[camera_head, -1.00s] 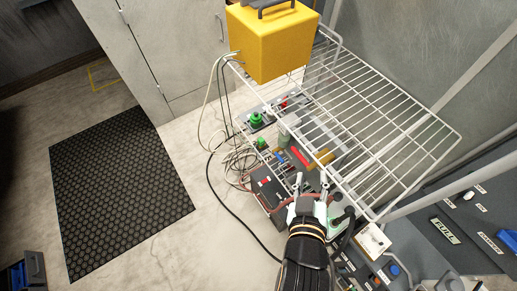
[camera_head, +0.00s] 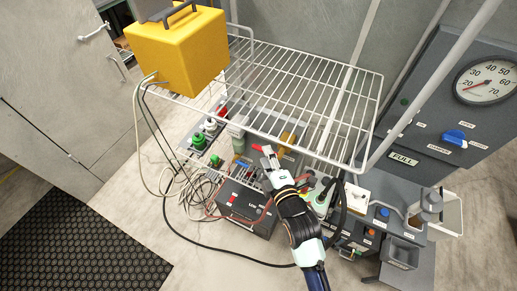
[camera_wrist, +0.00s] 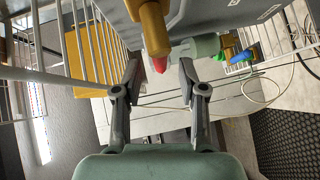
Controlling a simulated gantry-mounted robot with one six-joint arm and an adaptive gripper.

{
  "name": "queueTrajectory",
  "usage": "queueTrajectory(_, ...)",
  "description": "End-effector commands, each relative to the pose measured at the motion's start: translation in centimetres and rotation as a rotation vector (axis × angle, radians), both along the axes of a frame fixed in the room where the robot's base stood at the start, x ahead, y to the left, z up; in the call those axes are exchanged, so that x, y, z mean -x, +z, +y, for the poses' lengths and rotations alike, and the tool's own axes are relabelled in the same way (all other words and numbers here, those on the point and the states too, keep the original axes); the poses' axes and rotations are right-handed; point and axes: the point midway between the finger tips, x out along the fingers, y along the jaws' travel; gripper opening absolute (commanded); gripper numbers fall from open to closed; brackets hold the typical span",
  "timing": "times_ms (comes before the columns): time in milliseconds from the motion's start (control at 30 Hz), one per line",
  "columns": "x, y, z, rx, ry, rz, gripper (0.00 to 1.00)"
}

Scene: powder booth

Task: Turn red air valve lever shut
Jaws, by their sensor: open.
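The red lever (camera_head: 258,148) shows as a short red bar under the wire shelf, beside a brass-coloured fitting (camera_head: 288,137). In the wrist view the red tip (camera_wrist: 160,65) sticks out below the brass cylinder (camera_wrist: 151,28). It lies in line with the gap between my fingers, beyond or near their tips; I cannot tell any contact. My gripper (camera_head: 282,167) is open and empty, close to the lever in the head view. Both fingers also show in the wrist view (camera_wrist: 161,88), spread apart. The rest of the valve is partly hidden by the shelf wires and my gripper.
A white wire shelf (camera_head: 310,90) hangs over the area, with a yellow box (camera_head: 178,50) on it. A black battery-like box (camera_head: 243,203), loose cables (camera_head: 190,188) and green-topped items (camera_head: 198,141) crowd around. A grey gauge panel (camera_head: 440,115) stands right.

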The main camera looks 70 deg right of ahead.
Motion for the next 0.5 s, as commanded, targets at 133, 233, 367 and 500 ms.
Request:
queueTrajectory(133, -1.7, -0.2, -1.9, 0.000, 0.000, 0.000, 0.41)
queueTrajectory(233, -2.4, -0.4, -2.6, 0.000, 0.001, 0.000, 0.41)
queueTrajectory(367, -2.6, -0.5, -2.9, -0.001, 0.001, 0.000, 0.41)
queueTrajectory(500, -2.6, -0.5, -2.8, -0.001, 0.001, 0.000, 0.41)
